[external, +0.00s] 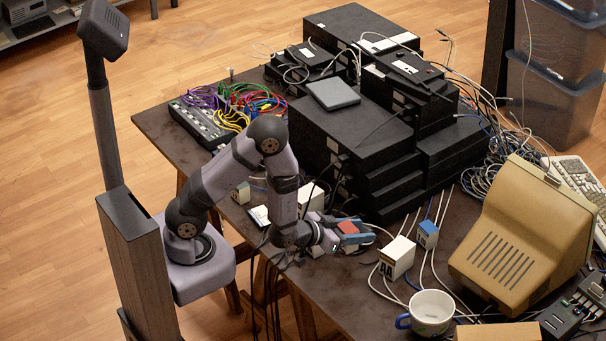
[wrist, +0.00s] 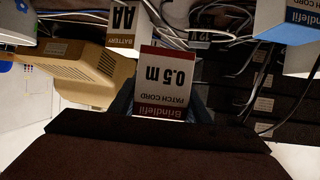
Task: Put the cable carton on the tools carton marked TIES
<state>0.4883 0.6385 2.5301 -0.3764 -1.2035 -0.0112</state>
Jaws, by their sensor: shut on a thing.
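My gripper (external: 346,236) is shut on the cable carton (external: 348,227), a small carton with a red face, low over the front of the table. In the wrist view the carton (wrist: 166,80) sits between the fingers; its label reads upside down "Brindlefil PATCH CORD 0.5 m". Whether it touches the table cannot be told. The word TIES cannot be read in either view. Several small cartons stand around: a white one marked AA (external: 397,257), a blue-and-white one (external: 428,235) right of the gripper, and white ones (external: 311,197) and (external: 241,192) behind and left of it.
Stacked black equipment (external: 370,140) fills the back middle. A beige monitor (external: 525,235) stands at the right, with a white mug (external: 432,313) in front. Loose cables (external: 490,180) lie across the table and around the cartons. A patch panel with coloured cables (external: 205,122) is at the back left.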

